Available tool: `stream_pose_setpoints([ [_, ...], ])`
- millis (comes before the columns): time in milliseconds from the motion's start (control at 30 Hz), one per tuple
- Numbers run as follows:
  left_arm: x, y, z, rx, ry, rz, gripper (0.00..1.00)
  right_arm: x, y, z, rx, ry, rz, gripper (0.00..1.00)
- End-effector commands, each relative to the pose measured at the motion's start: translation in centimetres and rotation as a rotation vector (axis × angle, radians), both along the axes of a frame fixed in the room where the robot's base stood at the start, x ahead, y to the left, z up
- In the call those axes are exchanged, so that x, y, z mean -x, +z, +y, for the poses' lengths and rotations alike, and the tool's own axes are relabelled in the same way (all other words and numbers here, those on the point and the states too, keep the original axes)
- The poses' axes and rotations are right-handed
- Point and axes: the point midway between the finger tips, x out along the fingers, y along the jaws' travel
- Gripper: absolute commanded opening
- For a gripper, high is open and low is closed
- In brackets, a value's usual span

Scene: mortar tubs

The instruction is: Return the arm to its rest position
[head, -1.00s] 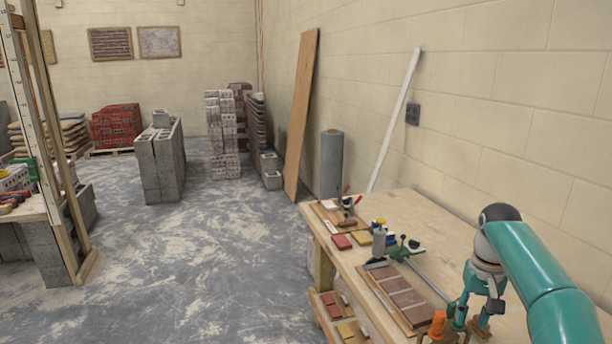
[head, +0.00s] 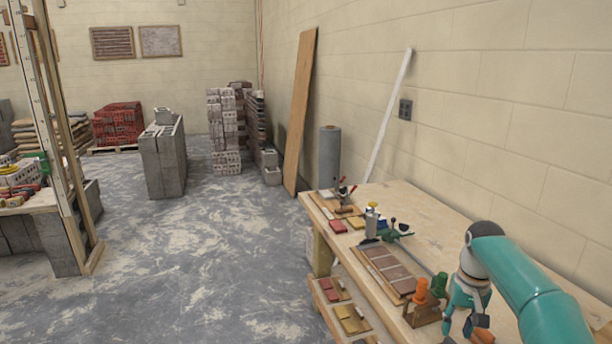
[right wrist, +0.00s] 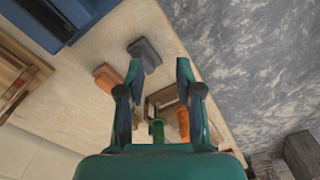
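My right arm, teal, comes in from the right in the head view. Its right gripper (head: 465,322) hangs over the near part of the wooden workbench (head: 440,225), beside a small wooden holder (head: 424,312) with an orange handle (head: 421,290) and a green handle (head: 440,283). In the right wrist view the two fingers (right wrist: 159,76) stand apart with nothing between their tips. The holder's green handle (right wrist: 157,130) and orange handle (right wrist: 184,124) show between and beside the fingers. My left gripper is not in view.
A grey block-like tool (right wrist: 145,52) and an orange one (right wrist: 107,78) lie on the bench near the fingers. A brick panel (head: 385,270) and clamps lie farther along it. A wooden frame (head: 65,150) stands at left; the floor (head: 215,250) between is open.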

Motion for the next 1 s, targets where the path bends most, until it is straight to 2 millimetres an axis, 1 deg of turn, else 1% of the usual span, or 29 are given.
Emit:
stream_pose_setpoints([
  [33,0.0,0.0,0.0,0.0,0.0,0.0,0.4,-0.1,-1.2,0.5,-0.007,0.013,0.003,0.35],
  [167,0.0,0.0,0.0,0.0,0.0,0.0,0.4,-0.4,-4.3,1.9,-0.029,0.047,-0.004,0.35],
  [267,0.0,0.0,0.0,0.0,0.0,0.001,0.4,-0.4,-7.2,3.4,-0.05,0.075,-0.008,0.35],
  [367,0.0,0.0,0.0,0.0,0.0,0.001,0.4,0.1,-10.6,5.2,-0.081,0.103,-0.015,0.35],
  [467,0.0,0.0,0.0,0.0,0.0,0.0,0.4,1.4,-15.0,7.6,-0.123,0.131,-0.019,0.35],
  [500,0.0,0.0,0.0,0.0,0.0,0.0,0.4,2.4,-17.0,8.7,-0.144,0.14,-0.022,0.35],
  [567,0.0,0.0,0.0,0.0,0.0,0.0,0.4,4.2,-19.9,10.6,-0.178,0.15,-0.026,0.35],
  [600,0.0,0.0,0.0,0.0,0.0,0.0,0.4,5.5,-21.7,11.8,-0.199,0.153,-0.031,0.35],
  [667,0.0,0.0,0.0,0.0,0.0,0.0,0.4,7.9,-24.2,13.6,-0.23,0.152,-0.036,0.35],
  [700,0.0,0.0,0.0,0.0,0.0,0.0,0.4,9.7,-25.6,14.7,-0.249,0.15,-0.038,0.35],
  [767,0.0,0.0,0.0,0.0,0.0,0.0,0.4,12.6,-27.5,16.3,-0.274,0.142,-0.04,0.35],
  [800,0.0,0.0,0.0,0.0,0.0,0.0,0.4,14.7,-28.6,17.2,-0.288,0.133,-0.04,0.35],
  [833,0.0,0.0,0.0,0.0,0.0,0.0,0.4,16.3,-29.2,17.8,-0.297,0.125,-0.041,0.35],
  [867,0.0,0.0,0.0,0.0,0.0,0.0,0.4,17.9,-29.7,18.3,-0.305,0.118,-0.042,0.35],
  [900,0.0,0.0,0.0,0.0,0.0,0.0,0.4,19.9,-30.3,19.0,-0.313,0.107,-0.042,0.35],
  [967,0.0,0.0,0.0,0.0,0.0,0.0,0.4,22.8,-30.8,19.7,-0.321,0.092,-0.044,0.35],
  [1000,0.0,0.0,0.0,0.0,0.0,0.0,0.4,24.5,-30.9,20.0,-0.323,0.082,-0.044,0.35],
])
